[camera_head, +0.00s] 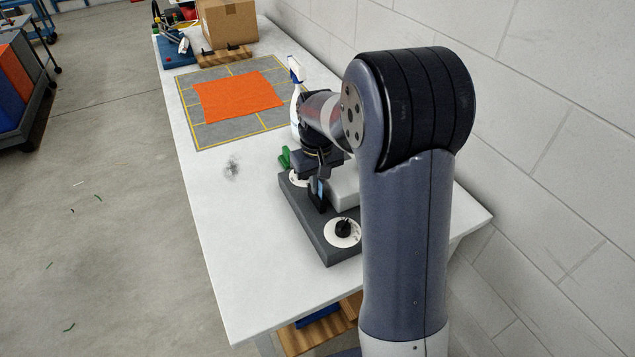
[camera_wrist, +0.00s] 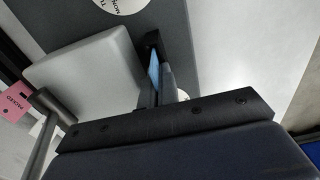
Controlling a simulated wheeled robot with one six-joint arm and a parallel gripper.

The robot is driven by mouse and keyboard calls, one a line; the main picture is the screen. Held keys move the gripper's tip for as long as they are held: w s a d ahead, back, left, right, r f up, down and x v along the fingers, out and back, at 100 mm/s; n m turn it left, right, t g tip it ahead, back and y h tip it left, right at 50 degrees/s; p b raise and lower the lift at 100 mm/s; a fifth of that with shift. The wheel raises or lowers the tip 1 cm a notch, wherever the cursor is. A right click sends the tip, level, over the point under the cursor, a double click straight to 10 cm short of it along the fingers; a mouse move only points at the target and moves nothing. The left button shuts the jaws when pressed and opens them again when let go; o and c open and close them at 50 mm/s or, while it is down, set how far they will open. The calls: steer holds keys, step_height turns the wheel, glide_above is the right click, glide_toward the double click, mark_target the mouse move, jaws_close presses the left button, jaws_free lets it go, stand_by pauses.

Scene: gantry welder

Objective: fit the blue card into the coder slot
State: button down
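My gripper (camera_head: 319,178) points down over the coder, a dark grey base (camera_head: 329,249) with white dials and a pale grey block. The blue card (camera_head: 320,188) shows as a thin strip under the fingers. In the wrist view the card (camera_wrist: 154,66) stands on edge between the two fingers of my gripper (camera_wrist: 160,88). Its far end meets a narrow black upright piece (camera_wrist: 153,41), which looks like the slot holder, beside the pale block (camera_wrist: 88,73). The fingers hide much of the card, and I cannot tell how deep it sits in the slot.
A dial (camera_head: 342,232) is at the coder's near end. A green piece (camera_head: 285,157) and a white spray bottle (camera_head: 296,88) are close behind my gripper. An orange sheet (camera_head: 238,95) lies on a grey mat. A wall runs along the right.

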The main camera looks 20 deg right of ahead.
mark_target(319, 198)
steer(key=shift+s+f+b, duration=0.3)
steer(key=shift+f, duration=0.4)
steer(key=shift+s+f+b, duration=0.25)
steer(key=shift+f, duration=0.5)
steer(key=shift+s+f+b, duration=0.3)
steer(key=shift+f, duration=0.4)
stand_by(1.9)
steer(key=shift+w+r, duration=0.1)
steer(key=shift+r, duration=0.1)
stand_by(0.4)
steer(key=c, duration=2.1)
jaws_free()
steer(key=o, duration=0.3)
steer(key=shift+o, duration=0.2)
steer(key=shift+w+r, duration=0.2)
steer(key=shift+r, duration=0.3)
steer(key=shift+o, duration=0.8)
steer(key=r, duration=0.2)
steer(key=w+r, duration=0.1)
steer(key=r, duration=0.1)
steer(key=shift+r, duration=0.35)
step_height(319, 198, up, 9)
steer(key=shift+s, duration=0.4)
steer(key=shift+f, duration=0.15)
